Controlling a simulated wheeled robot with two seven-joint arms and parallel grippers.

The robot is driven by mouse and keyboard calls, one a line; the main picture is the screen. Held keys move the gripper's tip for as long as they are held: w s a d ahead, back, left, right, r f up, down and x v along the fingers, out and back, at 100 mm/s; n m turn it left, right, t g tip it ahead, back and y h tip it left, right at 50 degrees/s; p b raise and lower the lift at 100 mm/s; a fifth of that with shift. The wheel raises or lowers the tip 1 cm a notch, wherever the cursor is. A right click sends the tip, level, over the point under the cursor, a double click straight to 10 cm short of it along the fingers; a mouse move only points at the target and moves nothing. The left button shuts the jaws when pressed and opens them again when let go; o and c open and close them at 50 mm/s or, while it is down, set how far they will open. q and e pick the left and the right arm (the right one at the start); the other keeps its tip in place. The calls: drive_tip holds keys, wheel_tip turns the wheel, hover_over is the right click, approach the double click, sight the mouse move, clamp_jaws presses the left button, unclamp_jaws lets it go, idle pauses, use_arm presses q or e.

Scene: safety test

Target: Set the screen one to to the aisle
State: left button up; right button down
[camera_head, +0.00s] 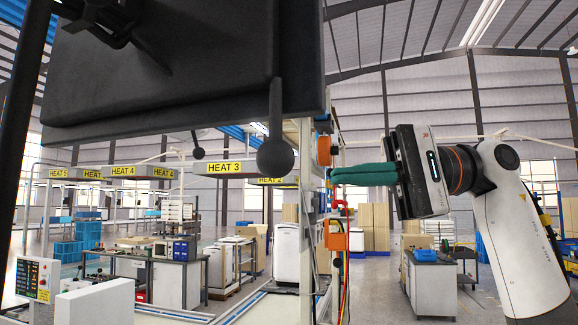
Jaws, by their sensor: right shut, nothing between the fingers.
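A large dark panel (190,60), which looks like the back of a screen on a bracket, fills the upper left, close to the camera. Its display face does not show. Two rods with ball ends hang near its lower edge, the nearer ball (275,155) at its right side. My right gripper (334,174) comes in from the right, to the right of the panel and below its lower right corner. Its green fingers are together, point left and hold nothing. Their tips are close in the picture to an orange fitting (325,151) on a post; contact cannot be told. My left gripper is out of view.
The post carries orange boxes (335,237) and hanging cables. A control box (38,278) with coloured buttons is at lower left. Workbenches (165,275), a white cabinet (287,252) and a grey cabinet (430,285) stand beyond. Open floor (375,290) lies at lower right centre.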

sight(289, 171)
drive_tip(key=s+a+p, duration=0.1)
drive_tip(key=a, duration=0.1)
drive_tip(key=s+a+p, duration=0.1)
drive_tip(key=a+p, duration=0.1)
drive_tip(key=a, duration=0.1)
drive_tip(key=s+a+p, duration=0.1)
drive_tip(key=a+p, duration=0.1)
drive_tip(key=a, duration=0.1)
drive_tip(key=shift+s+a+r, duration=0.1)
drive_tip(key=shift+s+a, duration=0.15)
drive_tip(key=shift+s, duration=0.1)
drive_tip(key=shift+s+d, duration=0.15)
drive_tip(key=shift+s, duration=0.2)
